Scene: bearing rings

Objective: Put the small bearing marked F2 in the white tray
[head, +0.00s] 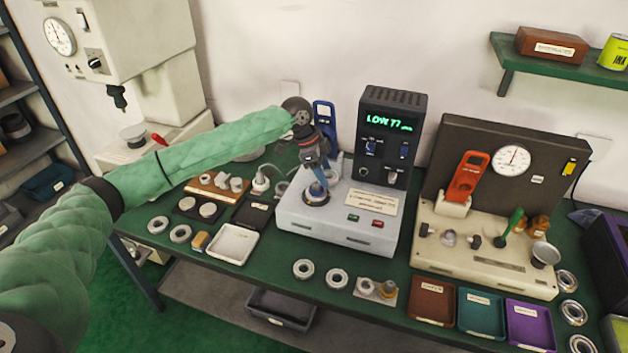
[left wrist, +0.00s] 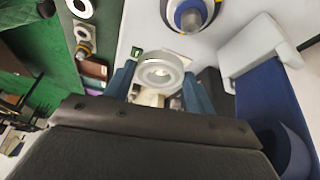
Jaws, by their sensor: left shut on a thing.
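My left gripper (head: 318,172) is above the grey-white tester with the green display. In the left wrist view it (left wrist: 158,88) is shut on a small pale bearing ring (left wrist: 158,68), which sits between the blue-grey fingertips. No F2 mark is readable on any ring. The tester's round seat (head: 315,196) lies just below the gripper in the head view; in the wrist view a seat with a blue and yellow centre (left wrist: 188,14) is apart from the held ring. The white tray (head: 216,255) lies on the green bench left of the tester. My right gripper is out of view.
The tester (head: 345,238) stands between the white tray and a gauge stand (head: 480,262). Loose rings (head: 303,268) lie in front of it. Brown, teal and purple trays (head: 530,332) line the front right. Rings and a small yellowish block (head: 200,242) lie left of the white tray.

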